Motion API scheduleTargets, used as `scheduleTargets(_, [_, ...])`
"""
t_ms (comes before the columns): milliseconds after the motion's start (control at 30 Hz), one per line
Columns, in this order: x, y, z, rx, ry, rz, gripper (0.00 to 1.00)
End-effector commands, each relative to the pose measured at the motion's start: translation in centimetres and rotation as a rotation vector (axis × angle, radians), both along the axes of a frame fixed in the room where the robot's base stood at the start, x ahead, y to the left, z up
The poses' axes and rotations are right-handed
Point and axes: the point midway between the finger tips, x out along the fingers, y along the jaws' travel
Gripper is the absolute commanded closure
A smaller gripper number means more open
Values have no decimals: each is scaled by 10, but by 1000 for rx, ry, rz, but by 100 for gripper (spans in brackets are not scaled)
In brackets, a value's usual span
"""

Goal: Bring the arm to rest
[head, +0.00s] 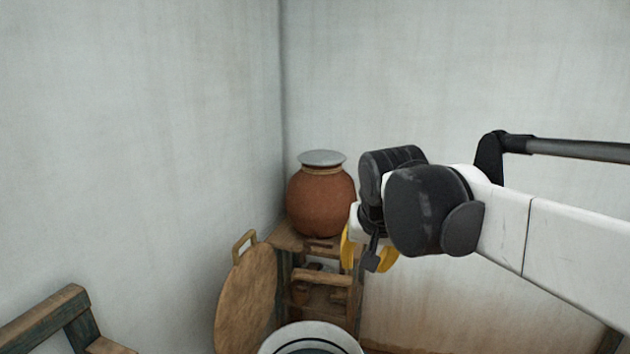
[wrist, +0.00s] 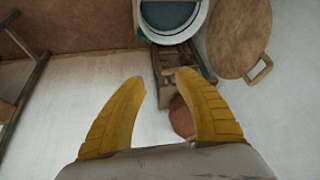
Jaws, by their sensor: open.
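My gripper (head: 366,256) is at the end of my white and black arm, which reaches in from the right in the head view. Its yellow fingers show beside the clay pot, partly hidden behind the black wrist. In the wrist view my gripper (wrist: 160,82) is open, with two yellow fingers spread apart and nothing between their tips. The arm hangs in the air in front of the wall.
A clay pot (head: 320,202) with a grey lid stands on a wooden shelf stand (head: 283,238) in the corner. A round wooden board (head: 247,300) leans beside it. A white-rimmed bucket (head: 312,330) is in front. A wooden frame (head: 45,315) is at lower left.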

Motion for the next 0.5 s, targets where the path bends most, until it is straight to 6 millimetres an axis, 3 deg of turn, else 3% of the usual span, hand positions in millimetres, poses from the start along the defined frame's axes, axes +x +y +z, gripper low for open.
scheduleTargets(33, [-25, -18, -22, -5, -12, 5, 62])
scheduleTargets(100, [-55, -36, -44, -13, -28, 21, 62])
scheduleTargets(300, [-136, -75, -118, -42, -78, 60, 62])
scheduleTargets(500, [-181, -92, -171, -67, -110, 85, 62])
